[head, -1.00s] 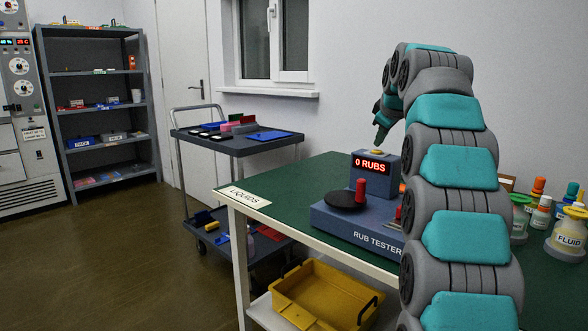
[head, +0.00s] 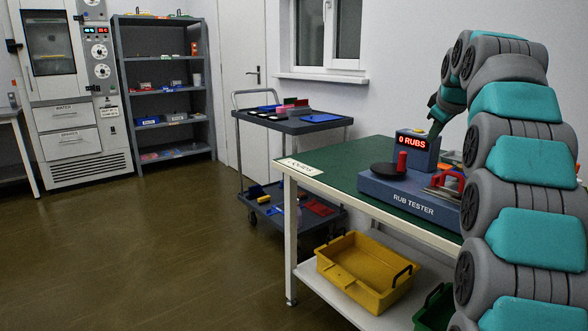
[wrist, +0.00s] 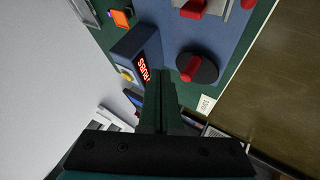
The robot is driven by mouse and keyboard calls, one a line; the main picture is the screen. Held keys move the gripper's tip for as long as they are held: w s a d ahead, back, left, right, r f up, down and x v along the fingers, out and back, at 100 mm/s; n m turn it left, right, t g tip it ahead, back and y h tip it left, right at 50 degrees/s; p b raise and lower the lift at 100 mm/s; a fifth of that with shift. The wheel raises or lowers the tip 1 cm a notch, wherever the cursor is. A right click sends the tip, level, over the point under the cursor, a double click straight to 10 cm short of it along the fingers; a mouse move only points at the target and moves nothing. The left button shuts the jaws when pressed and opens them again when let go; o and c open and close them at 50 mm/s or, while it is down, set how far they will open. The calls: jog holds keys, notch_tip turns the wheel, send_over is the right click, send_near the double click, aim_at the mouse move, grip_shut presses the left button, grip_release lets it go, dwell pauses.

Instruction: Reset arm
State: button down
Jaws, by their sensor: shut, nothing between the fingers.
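My gripper (head: 437,120) is at the end of my teal and grey arm, beside and partly behind the display box of the rub tester in the head view. In the wrist view my gripper (wrist: 160,105) has its fingers together and empty. The blue rub tester (head: 400,195) stands on the green table top (head: 335,165), with a red "0 RUBS" display, a black disc (head: 378,169) and a red knob (head: 402,161). The rub tester also shows in the wrist view (wrist: 225,45), with the yellow button (wrist: 126,76) near the fingers.
A grey trolley (head: 290,127) with trays stands left of the table. A yellow crate (head: 365,270) sits on the table's lower shelf, with a green crate (head: 435,308) beside it. Shelves (head: 165,90) and an oven-like machine (head: 75,110) stand at the back left. The floor at left is clear.

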jog(key=s+a+f+m+g+y, duration=0.1)
jog(key=s+a+f+m+g, duration=0.15)
jog(key=s+a+f, duration=0.7)
jog(key=s+a+f+m+g+y, duration=0.1)
jog(key=s+a+f+g, duration=0.35)
jog(key=s, duration=0.75)
jog(key=s+a+f+m+g, duration=0.1)
jog(key=s+f, duration=0.5)
jog(key=s, duration=0.4)
jog(key=s+a+f+m+g, duration=0.1)
jog(key=s+a+f, duration=0.1)
jog(key=s+f, duration=0.5)
jog(key=s+a+f+m+g, duration=0.1)
jog(key=s+f, duration=0.5)
jog(key=s, duration=0.7)
jog(key=shift+a+f, duration=0.35)
jog(key=shift+a, duration=0.15)
